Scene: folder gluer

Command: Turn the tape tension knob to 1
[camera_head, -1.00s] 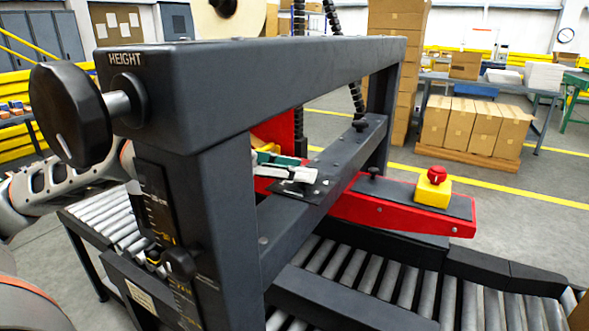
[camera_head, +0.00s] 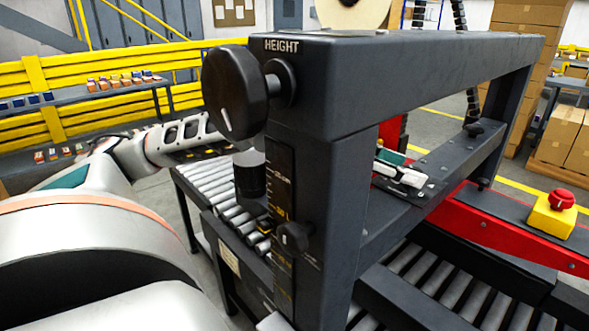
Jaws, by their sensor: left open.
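The large black knob (camera_head: 235,92) with a white pointer line sits on the left face of the dark machine frame (camera_head: 345,90), under the label HEIGHT. A smaller black knob (camera_head: 294,237) sits lower on the post by a yellow-marked scale. I cannot read a tape tension label on any knob. My right gripper is not in view.
A roller conveyor (camera_head: 425,275) runs under the frame. A red beam (camera_head: 480,225) carries a yellow box with a red stop button (camera_head: 561,199) at the right. Yellow rails (camera_head: 110,85) and a shelf of small parts stand behind. Cartons (camera_head: 565,135) are at the far right.

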